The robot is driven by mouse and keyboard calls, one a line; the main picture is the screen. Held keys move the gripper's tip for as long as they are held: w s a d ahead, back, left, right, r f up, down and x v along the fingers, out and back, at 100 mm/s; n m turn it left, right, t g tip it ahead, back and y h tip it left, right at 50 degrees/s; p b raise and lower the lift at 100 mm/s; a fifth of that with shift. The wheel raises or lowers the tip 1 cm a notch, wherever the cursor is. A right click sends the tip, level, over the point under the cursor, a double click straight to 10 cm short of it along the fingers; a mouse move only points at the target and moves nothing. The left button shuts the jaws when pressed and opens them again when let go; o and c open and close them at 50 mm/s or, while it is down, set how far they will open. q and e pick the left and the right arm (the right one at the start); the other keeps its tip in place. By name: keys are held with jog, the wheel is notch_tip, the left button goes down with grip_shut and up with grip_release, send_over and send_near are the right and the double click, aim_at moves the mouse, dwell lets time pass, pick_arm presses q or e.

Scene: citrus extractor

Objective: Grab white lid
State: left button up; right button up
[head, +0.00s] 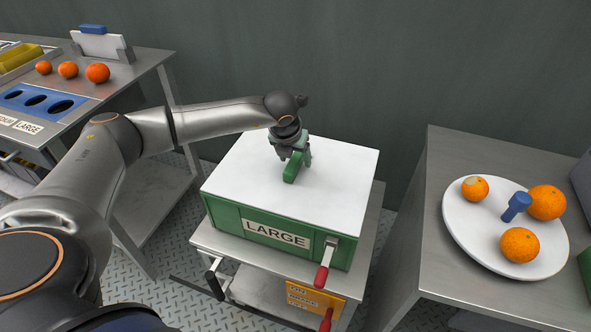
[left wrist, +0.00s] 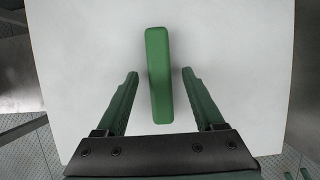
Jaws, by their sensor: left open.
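The white lid (head: 337,178) lies flat on top of the green box (head: 230,221) labelled LARGE, which stands on a metal cart. A green handle (head: 292,168) sticks up from the middle of the lid. My left gripper (head: 294,160) is over the lid at the handle. In the left wrist view, my left gripper (left wrist: 160,95) is open, with one finger on each side of the green handle (left wrist: 159,75) and a gap on both sides. The white lid (left wrist: 245,60) fills most of that view. My right gripper is not in view.
Red-handled levers (head: 321,277) stick out at the box's front right. On the right table, a white plate (head: 472,240) holds oranges and a blue-handled thing (head: 516,206). The left table holds several oranges (head: 68,70) and a blue holed tray (head: 36,103).

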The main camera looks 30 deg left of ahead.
pick_arm(q)
grip_shut()
dwell(0.6)
jog(key=shift+r, duration=0.1)
dwell(0.7)
